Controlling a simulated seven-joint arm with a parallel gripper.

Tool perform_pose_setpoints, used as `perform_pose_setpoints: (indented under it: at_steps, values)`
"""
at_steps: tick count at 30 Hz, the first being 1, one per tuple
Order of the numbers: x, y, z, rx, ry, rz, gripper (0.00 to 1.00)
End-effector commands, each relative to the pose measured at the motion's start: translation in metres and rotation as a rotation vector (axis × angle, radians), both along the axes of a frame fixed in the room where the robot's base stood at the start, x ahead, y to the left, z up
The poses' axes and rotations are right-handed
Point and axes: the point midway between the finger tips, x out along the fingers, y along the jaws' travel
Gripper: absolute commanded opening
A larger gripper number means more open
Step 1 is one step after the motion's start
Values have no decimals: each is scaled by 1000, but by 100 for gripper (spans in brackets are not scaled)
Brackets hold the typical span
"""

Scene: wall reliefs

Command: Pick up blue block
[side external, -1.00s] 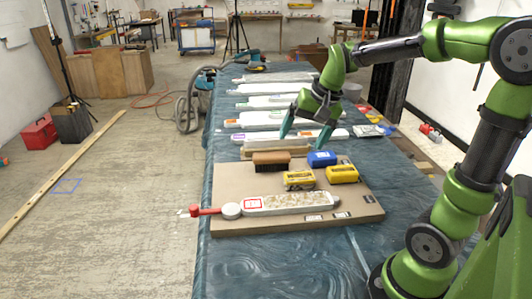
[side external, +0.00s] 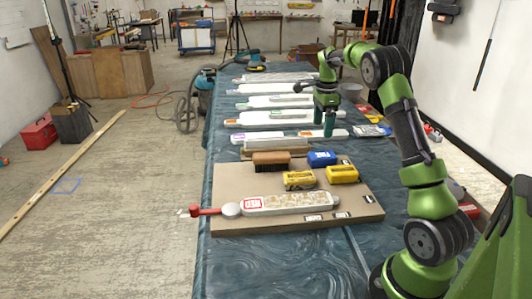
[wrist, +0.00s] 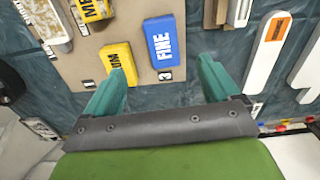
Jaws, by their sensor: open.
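The blue block (side external: 322,158) lies on the tan board (side external: 228,172), behind two yellow blocks. In the wrist view the blue block (wrist: 164,40) is marked "FINE" and lies ahead of the gap between the fingers. My gripper (side external: 324,125) points down with its teal fingers behind and above the blue block, apart from it. In the wrist view my gripper (wrist: 160,75) is open and empty, its two fingers wide apart.
Yellow blocks (side external: 299,180) and (wrist: 120,60) and a brown block (side external: 271,161) sit close to the blue block. A white paddle-shaped piece (side external: 290,202) lies at the board's front. White strips (side external: 275,118) lie behind on the blue cloth.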

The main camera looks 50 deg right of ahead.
Motion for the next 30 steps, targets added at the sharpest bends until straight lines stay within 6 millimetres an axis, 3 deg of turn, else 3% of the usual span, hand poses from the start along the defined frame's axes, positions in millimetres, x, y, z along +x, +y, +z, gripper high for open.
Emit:
perform_pose_setpoints:
  at_steps: [3,9,17,24,30]
  values:
    - [-1,1,-28,3,4,1,89]
    - [0,1,-62,3,0,2,89]
    - [0,0,-82,2,1,2,89]
    - [3,-1,-117,3,0,3,89]
    - [3,-2,-125,0,-3,2,89]
